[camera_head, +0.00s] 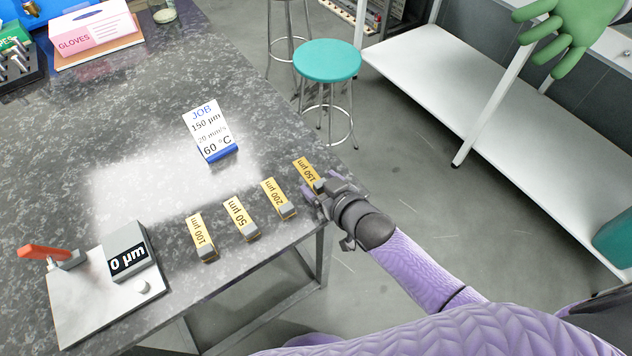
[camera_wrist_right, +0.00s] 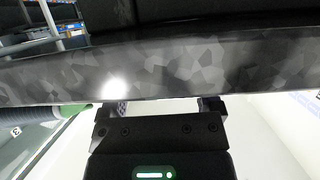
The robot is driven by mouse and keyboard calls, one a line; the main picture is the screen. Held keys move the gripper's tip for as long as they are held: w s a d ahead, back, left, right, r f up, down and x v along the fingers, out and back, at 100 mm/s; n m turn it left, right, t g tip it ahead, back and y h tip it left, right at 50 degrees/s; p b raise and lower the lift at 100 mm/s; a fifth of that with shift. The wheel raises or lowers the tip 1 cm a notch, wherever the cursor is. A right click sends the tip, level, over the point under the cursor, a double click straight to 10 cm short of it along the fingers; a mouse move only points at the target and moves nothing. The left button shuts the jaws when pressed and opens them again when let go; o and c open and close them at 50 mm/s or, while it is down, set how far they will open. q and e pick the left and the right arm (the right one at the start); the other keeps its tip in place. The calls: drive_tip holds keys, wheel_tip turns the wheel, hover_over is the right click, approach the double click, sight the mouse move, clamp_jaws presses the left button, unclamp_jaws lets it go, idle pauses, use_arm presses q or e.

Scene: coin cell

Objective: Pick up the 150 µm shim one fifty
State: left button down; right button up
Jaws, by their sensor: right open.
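The 150 µm shim (camera_head: 305,172) is a yellow labelled strip at the right end of a row of shims, near the table's right edge. Its near end is hidden by my right gripper (camera_head: 316,196), which is open and sits at that end. I cannot tell whether the fingers are around the shim's block or just beside it. In the right wrist view the gripper (camera_wrist_right: 160,104) is close to the dark table edge, and no shim shows between the fingers. My left gripper is not in view.
The 200 µm (camera_head: 278,198), 50 µm (camera_head: 241,218) and 100 µm (camera_head: 202,238) shims lie to the left. A job card (camera_head: 208,132) stands behind them. A gauge reading 0 µm (camera_head: 127,257) stands at front left. A teal stool (camera_head: 328,62) is beyond the table edge.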

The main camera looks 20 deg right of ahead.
drive_tip(key=shift+w+a+f, duration=0.1)
drive_tip(key=shift+w, duration=0.15)
drive_tip(key=shift+s, duration=0.1)
drive_tip(key=shift+c, duration=0.3)
clamp_jaws()
